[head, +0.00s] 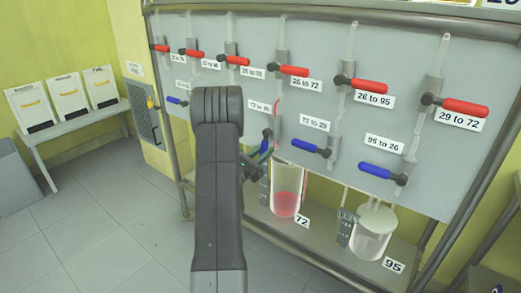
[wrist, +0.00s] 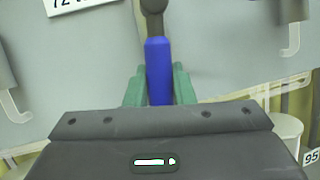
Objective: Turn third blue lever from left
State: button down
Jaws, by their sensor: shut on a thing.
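In the wrist view, a blue lever (wrist: 158,68) with a dark pivot end stands between the green fingers of my gripper (wrist: 159,85), which are shut on it. In the head view, my gripper (head: 262,150) is at the panel by a "72 to" label, partly behind my arm; a bit of blue shows at its fingers.
Several red levers (head: 358,84) line the panel (head: 330,50) above the blue ones. Below stand a glass vessel with pink liquid (head: 286,190), by label 72, and a clear one (head: 373,235), by label 95. A table with boxes (head: 70,122) is at left.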

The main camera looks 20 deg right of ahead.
jog(key=shift+s+d+f+n+t, duration=0.15)
jog(key=shift+s+n+t, duration=0.2)
jog(key=shift+n, duration=0.35)
jog(key=shift+w, duration=0.1)
jog(key=c, duration=1.2)
grip_release()
jog(key=shift+c, duration=0.2)
jog(key=v, duration=1.3)
jog(key=shift+s+a, duration=0.2)
jog(key=shift+a, duration=0.15)
jog(key=shift+c, duration=0.2)
